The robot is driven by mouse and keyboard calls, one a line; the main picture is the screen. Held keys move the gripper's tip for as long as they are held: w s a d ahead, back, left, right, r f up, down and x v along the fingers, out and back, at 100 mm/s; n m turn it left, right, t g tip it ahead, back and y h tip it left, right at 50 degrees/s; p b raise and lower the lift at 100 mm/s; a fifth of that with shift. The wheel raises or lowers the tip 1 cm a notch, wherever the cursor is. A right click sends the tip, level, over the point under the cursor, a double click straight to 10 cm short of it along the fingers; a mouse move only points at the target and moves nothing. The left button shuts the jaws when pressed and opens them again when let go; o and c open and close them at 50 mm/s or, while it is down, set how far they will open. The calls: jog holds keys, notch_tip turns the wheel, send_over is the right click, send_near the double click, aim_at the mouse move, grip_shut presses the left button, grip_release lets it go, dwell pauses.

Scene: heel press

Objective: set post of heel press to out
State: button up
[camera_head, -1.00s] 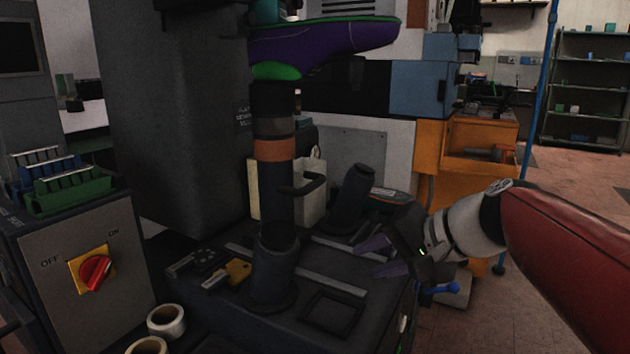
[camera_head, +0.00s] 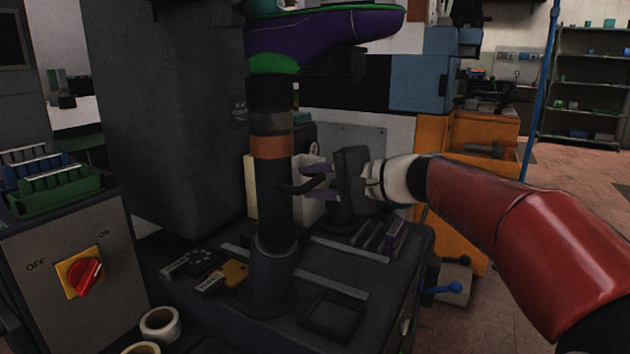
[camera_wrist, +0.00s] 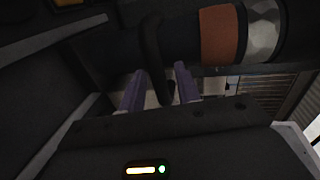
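The post (camera_head: 276,205) of the heel press is a dark upright column with an orange band, standing in a round collar on the press base. A black bent handle (camera_head: 291,189) sticks out from its right side. A purple and green shoe form (camera_head: 310,42) sits on top. My gripper (camera_head: 308,182) is beside the handle, to the right of the post, its two purple fingers pointing at the post. In the wrist view, the handle (camera_wrist: 152,45) runs down between the two parted fingers (camera_wrist: 160,82). I cannot tell whether either finger touches it.
The press base (camera_head: 345,278) carries bars and a square recess. A yellow piece (camera_head: 235,272) lies left of the collar. A control box with a red switch (camera_head: 86,277) and tape rolls (camera_head: 160,324) are at the left. Open floor lies at the right.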

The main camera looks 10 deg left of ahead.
jog(key=shift+a, duration=0.15)
grip_shut()
jog(key=f+b+v, duration=0.3)
jog(key=b+v, duration=0.1)
jog(key=v, duration=1.3)
jog(key=shift+d+f, duration=0.3)
jog(key=shift+f, duration=0.05)
jog(key=shift+s, duration=0.15)
grip_release()
jog(key=shift+d, duration=0.15)
